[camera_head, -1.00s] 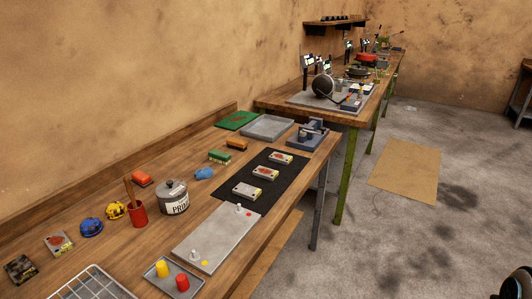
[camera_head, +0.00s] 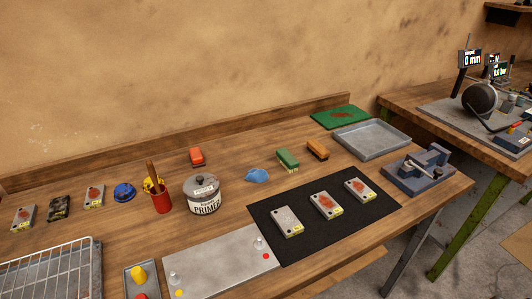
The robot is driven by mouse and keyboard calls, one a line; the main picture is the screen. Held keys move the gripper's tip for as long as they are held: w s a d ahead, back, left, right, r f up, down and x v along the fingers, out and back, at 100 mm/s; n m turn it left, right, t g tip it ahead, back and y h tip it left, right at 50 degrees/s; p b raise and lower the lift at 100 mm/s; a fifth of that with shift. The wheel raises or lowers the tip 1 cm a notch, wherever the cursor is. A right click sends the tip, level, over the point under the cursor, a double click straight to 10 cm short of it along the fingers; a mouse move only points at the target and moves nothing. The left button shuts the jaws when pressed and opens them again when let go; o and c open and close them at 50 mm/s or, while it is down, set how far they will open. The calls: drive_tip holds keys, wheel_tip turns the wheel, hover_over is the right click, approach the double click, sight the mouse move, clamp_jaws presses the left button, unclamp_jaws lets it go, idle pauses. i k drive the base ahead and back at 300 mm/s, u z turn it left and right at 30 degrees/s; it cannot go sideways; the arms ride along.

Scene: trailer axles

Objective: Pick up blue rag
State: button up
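Two blue things lie on the wooden workbench (camera_head: 120,245). A dark blue, rounded, crumpled bundle (camera_head: 124,192) lies left of the red cup. A lighter blue, low, soft-looking lump (camera_head: 257,175) lies right of the primer can. Both are small here, and I cannot tell for sure which is the rag. Both lie uncovered, with nothing on top of them. My gripper is not in view.
A red cup (camera_head: 159,201) with a wooden handle, partly hiding a yellow bundle (camera_head: 148,184), and a primer can (camera_head: 202,195) stand between the blue things. A wire rack (camera_head: 50,270), grey plate (camera_head: 220,264) and black mat (camera_head: 268,211) lie nearer the front edge.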

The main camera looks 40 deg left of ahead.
sight(254, 175)
drive_tip(key=u, duration=0.9)
drive_tip(key=i, duration=0.9)
drive_tip(key=u, duration=0.75)
